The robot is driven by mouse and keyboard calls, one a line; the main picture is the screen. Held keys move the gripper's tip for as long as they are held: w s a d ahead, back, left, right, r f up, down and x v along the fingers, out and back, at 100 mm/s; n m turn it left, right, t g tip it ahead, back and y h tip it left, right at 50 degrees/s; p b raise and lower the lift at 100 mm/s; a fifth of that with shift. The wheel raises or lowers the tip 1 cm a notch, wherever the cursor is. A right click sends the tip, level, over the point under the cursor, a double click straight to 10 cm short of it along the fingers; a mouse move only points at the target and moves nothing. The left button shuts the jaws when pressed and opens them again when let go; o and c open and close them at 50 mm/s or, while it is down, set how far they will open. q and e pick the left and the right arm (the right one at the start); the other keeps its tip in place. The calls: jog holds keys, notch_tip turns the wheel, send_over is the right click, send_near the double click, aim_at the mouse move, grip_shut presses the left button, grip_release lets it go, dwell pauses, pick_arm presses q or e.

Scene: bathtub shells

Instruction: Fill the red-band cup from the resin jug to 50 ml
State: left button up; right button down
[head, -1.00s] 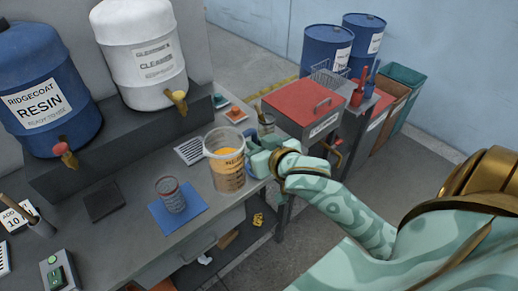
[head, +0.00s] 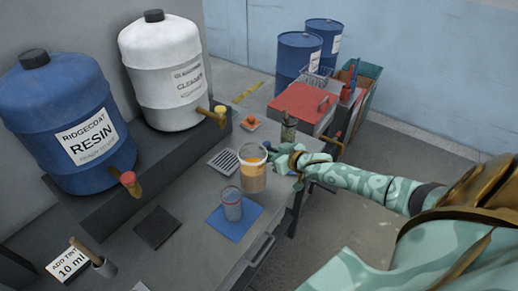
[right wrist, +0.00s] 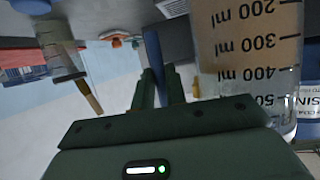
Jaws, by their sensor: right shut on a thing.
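The resin jug (head: 254,178) is a clear beaker with orange liquid in it, upright near the bench's right edge. My right gripper (head: 284,162) is shut on the jug's blue handle, to the right of the jug. In the right wrist view the handle (right wrist: 155,62) lies between the fingers and the jug's ml scale (right wrist: 250,50) appears upside down. The red-band cup (head: 232,207) is small and clear and stands upright on a blue mat (head: 224,231), in front of the jug and slightly left. I cannot make out any liquid in the cup. My left gripper is out of view.
A blue resin drum (head: 62,110) and a white cleaner drum (head: 160,60) with taps stand on a raised shelf. A dark square pad (head: 157,228) lies left of the mat. A slotted grey plate (head: 226,161) lies behind the jug. A red-lidded box (head: 300,102) is beyond.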

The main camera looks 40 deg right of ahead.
aim_at(257, 144)
jog(key=a+r+n+t+h+b, duration=0.1)
jog(key=r+n+b, duration=0.1)
jog(key=s+a+r+n+t+h+b, duration=0.1)
jog(key=a+r+n+b, duration=0.1)
jog(key=a+r+n+t+b, duration=0.1)
jog(key=a+r+n+b, duration=0.1)
jog(key=shift+s+a+n+h, duration=0.25)
jog(key=shift+s+n+h, duration=0.05)
jog(key=shift+s+h, duration=0.1)
jog(key=shift+w+r, duration=0.1)
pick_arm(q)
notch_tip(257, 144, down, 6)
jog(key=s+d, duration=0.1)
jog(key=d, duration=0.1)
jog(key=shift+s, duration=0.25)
pick_arm(e)
jog(key=shift+d, duration=0.1)
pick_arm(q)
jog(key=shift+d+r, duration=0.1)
